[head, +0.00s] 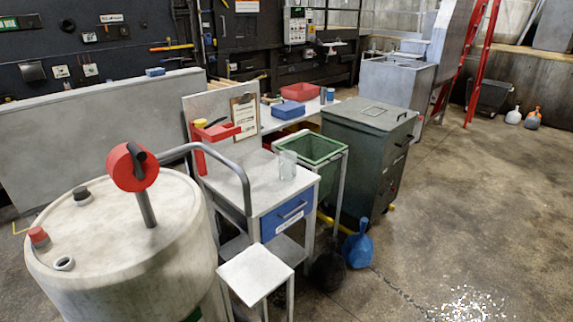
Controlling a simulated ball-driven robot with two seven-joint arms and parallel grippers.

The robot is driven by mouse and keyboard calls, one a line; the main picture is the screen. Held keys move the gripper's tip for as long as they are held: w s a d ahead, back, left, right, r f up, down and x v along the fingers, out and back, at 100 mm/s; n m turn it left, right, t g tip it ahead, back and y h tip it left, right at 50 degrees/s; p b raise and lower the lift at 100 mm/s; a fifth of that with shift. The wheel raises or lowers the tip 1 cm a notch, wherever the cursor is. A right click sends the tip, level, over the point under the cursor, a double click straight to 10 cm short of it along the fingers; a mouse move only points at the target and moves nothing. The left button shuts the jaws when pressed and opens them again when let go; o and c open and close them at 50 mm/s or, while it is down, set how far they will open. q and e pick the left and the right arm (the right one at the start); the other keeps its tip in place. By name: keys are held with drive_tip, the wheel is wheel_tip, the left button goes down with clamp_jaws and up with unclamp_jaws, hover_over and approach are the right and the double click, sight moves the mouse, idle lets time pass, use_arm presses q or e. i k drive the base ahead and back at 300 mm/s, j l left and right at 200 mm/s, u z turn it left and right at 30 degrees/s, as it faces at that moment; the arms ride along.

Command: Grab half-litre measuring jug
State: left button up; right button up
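A clear, see-through jug (287,165), which looks like the measuring jug, stands upright on the light top of a small workstation (250,185) near the middle of the head view. It is close to the right edge of that top, above a blue drawer (284,217). Any markings on it are too small to read. Neither of my grippers shows in the view, and nothing is touching the jug.
A large pale drum (120,245) with a red-headed pump (133,167) stands at front left. A small stool (255,270) stands in front. A green bin (318,148) stands right behind. Floor at right is mostly open.

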sight(286, 168)
drive_tip(key=i+l+u, duration=0.1)
drive_tip(key=i+l, duration=0.2)
drive_tip(key=i+l+u, duration=0.1)
drive_tip(key=i+l, duration=0.15)
drive_tip(key=l, duration=0.2)
drive_tip(key=i+l+u, duration=0.1)
drive_tip(key=i+l, duration=0.15)
drive_tip(key=l, duration=0.15)
drive_tip(key=i+l+u, duration=0.1)
drive_tip(key=i+l, duration=0.15)
drive_tip(key=l, duration=0.15)
